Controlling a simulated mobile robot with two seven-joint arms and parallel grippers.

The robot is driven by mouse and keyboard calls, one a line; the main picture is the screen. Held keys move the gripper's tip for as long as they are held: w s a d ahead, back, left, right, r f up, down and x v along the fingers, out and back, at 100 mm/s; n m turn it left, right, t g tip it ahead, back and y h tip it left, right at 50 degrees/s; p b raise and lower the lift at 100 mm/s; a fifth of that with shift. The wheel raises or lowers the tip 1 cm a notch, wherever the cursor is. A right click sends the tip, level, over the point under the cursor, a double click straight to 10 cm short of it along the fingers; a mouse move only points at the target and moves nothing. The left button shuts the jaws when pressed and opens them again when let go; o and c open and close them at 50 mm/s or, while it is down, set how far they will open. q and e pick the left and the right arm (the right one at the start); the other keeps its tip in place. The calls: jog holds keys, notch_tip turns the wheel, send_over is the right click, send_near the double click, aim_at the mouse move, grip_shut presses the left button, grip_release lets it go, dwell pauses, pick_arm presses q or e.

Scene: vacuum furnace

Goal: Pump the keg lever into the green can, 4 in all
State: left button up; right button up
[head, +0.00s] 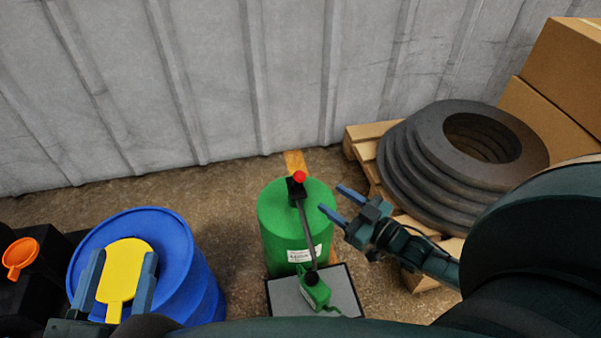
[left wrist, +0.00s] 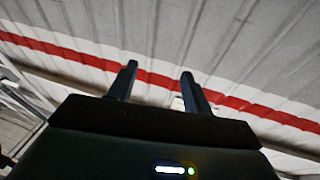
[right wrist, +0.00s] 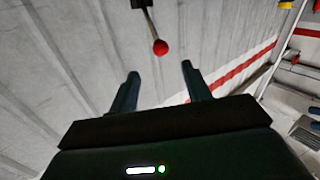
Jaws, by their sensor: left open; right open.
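The green keg (head: 272,222) stands upright at the middle of the head view. A red knob (head: 299,177) and a dark block sit over its top. A long dark bar (head: 306,235) runs from there toward the small green can (head: 316,292), which is on a grey, black-edged tray (head: 343,288). My right gripper (head: 332,200) is open and empty, right of the keg and apart from the knob. The right wrist view shows the red knob (right wrist: 160,47) on a dark rod beyond the open fingers. My left gripper (head: 124,256) is open at lower left, over a yellow piece.
A blue drum (head: 202,275) stands at left with the yellow piece (head: 125,265) above it. An orange funnel-like piece (head: 20,254) is at far left. Stacked dark rings (head: 440,135) on a pallet and cardboard boxes (head: 550,85) are at right. A ribbed wall runs behind.

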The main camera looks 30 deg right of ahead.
aim_at(300, 177)
jog(key=b+x, duration=0.4)
jog(key=x, duration=0.6)
jog(key=shift+w+a+f, duration=0.1)
jog(key=shift+w+a, duration=0.15)
jog(key=shift+w, duration=0.05)
jog(key=shift+w+a, duration=0.1)
jog(key=shift+w, duration=0.3)
pick_arm(q)
jog(key=r+m+t+h, duration=0.1)
jog(key=r, duration=0.1)
jog(key=w+r+m+t+h, duration=0.1)
jog(key=r+m+h, duration=0.1)
jog(key=shift+a+r, duration=0.1)
jog(key=shift+a, duration=0.1)
jog(key=shift+w, duration=0.1)
pick_arm(e)
grip_shut()
